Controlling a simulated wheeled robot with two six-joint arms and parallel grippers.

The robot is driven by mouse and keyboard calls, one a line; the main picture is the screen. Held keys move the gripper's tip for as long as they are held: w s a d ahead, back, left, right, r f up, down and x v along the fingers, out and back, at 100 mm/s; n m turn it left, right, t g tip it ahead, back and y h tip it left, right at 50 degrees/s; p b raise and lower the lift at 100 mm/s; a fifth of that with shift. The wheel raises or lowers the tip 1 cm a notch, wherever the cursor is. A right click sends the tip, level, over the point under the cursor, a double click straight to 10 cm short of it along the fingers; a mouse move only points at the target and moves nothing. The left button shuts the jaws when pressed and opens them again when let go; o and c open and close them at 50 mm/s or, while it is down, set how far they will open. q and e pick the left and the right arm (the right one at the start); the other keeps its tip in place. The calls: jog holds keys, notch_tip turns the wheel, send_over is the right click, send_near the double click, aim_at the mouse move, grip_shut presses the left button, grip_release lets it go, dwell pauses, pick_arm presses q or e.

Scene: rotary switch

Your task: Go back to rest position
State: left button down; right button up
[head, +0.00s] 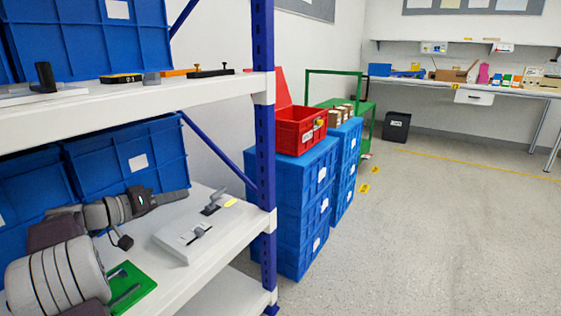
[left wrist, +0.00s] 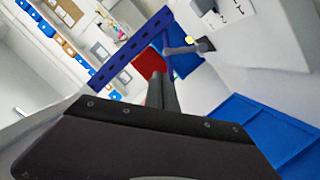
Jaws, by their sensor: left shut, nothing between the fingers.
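A white box (head: 190,236) lies on the middle shelf, with a grey rotary switch handle (head: 214,199) on a black base near its back right and a second small grey handle nearer the front. A yellow label (head: 230,203) sits beside the switch. A grey lever also shows in the left wrist view (left wrist: 188,48). My left gripper (head: 182,195) is shut and empty, pointing right above the shelf, left of the switch and apart from it. Its closed dark fingers show in the wrist view (left wrist: 160,92). My right gripper is not in view.
A blue shelf post (head: 263,130) stands at the shelf's right end. Blue crates (head: 125,157) stand behind my left arm. A green board (head: 128,288) lies by the arm. The upper shelf (head: 150,95) is overhead. The floor on the right is clear.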

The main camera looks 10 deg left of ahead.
pick_arm(q)
jog(key=w+d+r+m+g+h+p, duration=0.1)
jog(key=w+d+r+m+h+p, duration=0.15)
jog(key=d, duration=0.45)
jog(key=w+d+r+m+g+h+p, duration=0.15)
jog(key=d+r, duration=0.25)
jog(key=d, duration=0.4)
jog(key=s+d+f+m+g+p, duration=0.1)
jog(key=s+d+f+g+p, duration=0.15)
jog(key=d, duration=0.45)
jog(key=s+d+f+m+g+p, duration=0.1)
jog(key=s+d+g+p, duration=0.15)
jog(key=d, duration=0.45)
jog(key=s+d+f+g+y+p, duration=0.2)
jog(key=s+d+f+g+y, duration=0.1)
jog(key=s+f, duration=0.3)
jog(key=s+d+f+g+y+p, duration=0.25)
jog(key=s+f, duration=0.25)
jog(key=s, duration=0.4)
jog(key=s+a+f+n+g+y, duration=0.1)
jog(key=s+a+f+n+y, duration=0.1)
jog(key=s+a+f+y, duration=0.45)
jog(key=a+r+n+p, duration=0.1)
jog(key=r+p, duration=1.7)
jog(key=w+a+r+n+t+h+p, duration=0.1)
jog(key=a+r+p, duration=0.1)
jog(key=r+p, duration=1.6)
jog(key=shift+w+a+r+p, duration=0.2)
jog(key=shift+w+r+p, duration=0.1)
jog(key=shift+p, duration=0.35)
